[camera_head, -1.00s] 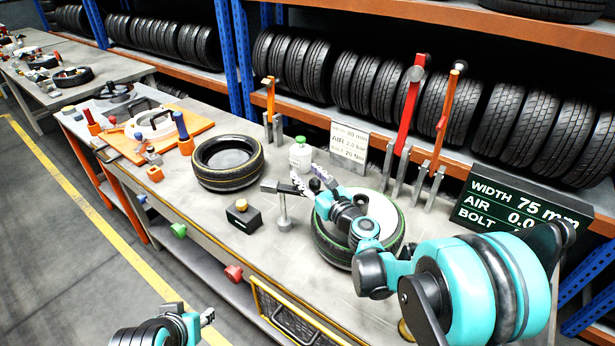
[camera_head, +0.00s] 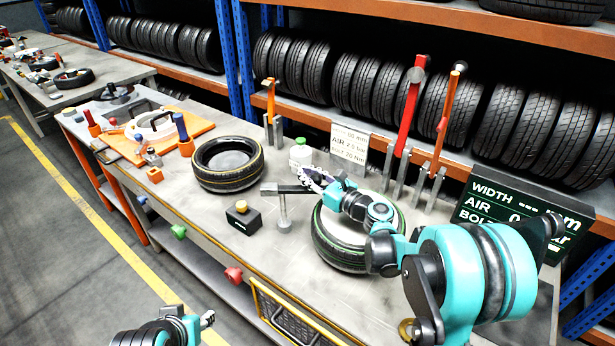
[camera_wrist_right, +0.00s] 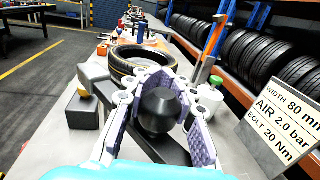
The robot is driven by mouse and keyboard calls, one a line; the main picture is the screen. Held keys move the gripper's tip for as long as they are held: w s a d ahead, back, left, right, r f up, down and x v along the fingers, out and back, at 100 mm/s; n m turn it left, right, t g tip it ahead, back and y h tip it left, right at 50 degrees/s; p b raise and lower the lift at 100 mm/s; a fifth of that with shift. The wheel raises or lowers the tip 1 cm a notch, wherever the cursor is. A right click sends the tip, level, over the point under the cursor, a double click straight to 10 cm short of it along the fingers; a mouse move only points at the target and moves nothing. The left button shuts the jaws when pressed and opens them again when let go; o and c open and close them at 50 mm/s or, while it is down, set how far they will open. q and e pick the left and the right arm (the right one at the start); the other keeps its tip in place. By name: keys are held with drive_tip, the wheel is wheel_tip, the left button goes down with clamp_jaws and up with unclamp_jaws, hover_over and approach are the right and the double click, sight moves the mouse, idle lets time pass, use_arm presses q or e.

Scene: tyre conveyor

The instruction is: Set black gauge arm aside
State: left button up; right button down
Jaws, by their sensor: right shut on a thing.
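The black gauge arm (camera_head: 288,189) sits on a short grey post (camera_head: 284,212) on the bench, left of the green-striped tyre (camera_head: 340,250). My right gripper (camera_head: 317,181) is at the arm's right end. In the right wrist view, its purple-padded fingers (camera_wrist_right: 163,112) are shut on the arm's round black knob (camera_wrist_right: 159,108), and the black bar (camera_wrist_right: 150,146) runs beneath.
A black box with a yellow button (camera_head: 242,216) stands left of the post. A yellow-striped tyre (camera_head: 228,165) and a green-capped bottle (camera_head: 301,155) are behind. A white sign (camera_head: 349,146), upright levers (camera_head: 409,110) and a dark display (camera_head: 520,215) line the back.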

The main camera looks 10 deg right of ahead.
idle(0.3)
drive_tip(key=c, duration=1.2)
unclamp_jaws()
drive_tip(key=v, duration=1.2)
drive_tip(key=shift+w, duration=0.1)
